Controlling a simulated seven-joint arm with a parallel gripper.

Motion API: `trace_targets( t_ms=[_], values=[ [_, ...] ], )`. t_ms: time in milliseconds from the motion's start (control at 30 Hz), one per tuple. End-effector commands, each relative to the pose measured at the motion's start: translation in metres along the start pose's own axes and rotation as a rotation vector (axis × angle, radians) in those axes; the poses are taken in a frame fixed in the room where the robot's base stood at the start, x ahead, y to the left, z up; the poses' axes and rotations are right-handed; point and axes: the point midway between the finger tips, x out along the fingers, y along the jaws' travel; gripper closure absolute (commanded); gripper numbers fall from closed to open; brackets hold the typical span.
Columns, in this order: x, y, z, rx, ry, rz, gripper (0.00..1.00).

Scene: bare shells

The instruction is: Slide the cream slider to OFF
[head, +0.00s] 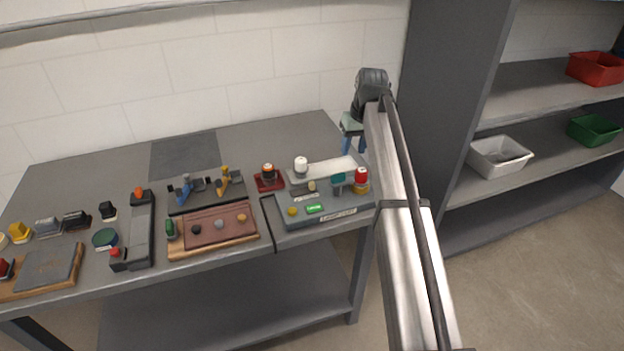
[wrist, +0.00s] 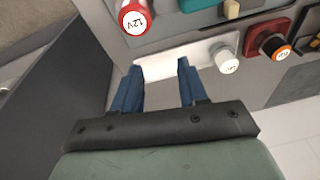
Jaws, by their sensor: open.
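The cream slider (head: 311,186) is a small cream knob on the grey control panel (head: 285,220) at the right end of the bench. What looks like the same cream knob is at the top edge of the wrist view (wrist: 231,9), partly cut off. I cannot read any ON or OFF marking beside it. My gripper (head: 354,146) is above the back right of the panel, apart from the slider. In the wrist view its two blue fingers (wrist: 160,68) are spread with nothing between them, over a white strip.
Close to the slider stand a red-topped knob (head: 361,177), a teal part (head: 338,180) and a white round knob (head: 301,164). A red-based knob (head: 268,174) is to the left. Other boards and switches fill the bench leftward. A grey shelf side (head: 445,110) rises at right.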

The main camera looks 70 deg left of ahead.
Motion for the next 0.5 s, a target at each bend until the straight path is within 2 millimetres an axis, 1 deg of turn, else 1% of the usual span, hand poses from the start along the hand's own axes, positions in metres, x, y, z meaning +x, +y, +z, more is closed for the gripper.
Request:
trace_targets(
  t_ms=[33, 100, 200, 300, 333, 400, 500],
  values=[
    [-0.007, -0.027, -0.004, -0.024, -0.033, 0.008, 0.57],
    [-0.017, -0.056, -0.004, -0.049, -0.077, 0.018, 0.57],
    [-0.027, -0.089, -0.003, -0.075, -0.128, 0.033, 0.57],
    [-0.035, -0.111, -0.001, -0.090, -0.162, 0.045, 0.57],
    [-0.037, -0.115, -0.001, -0.093, -0.170, 0.048, 0.57],
    [-0.040, -0.122, 0.000, -0.098, -0.182, 0.053, 0.57],
    [-0.039, -0.127, 0.002, -0.102, -0.190, 0.056, 0.57]
  ],
)
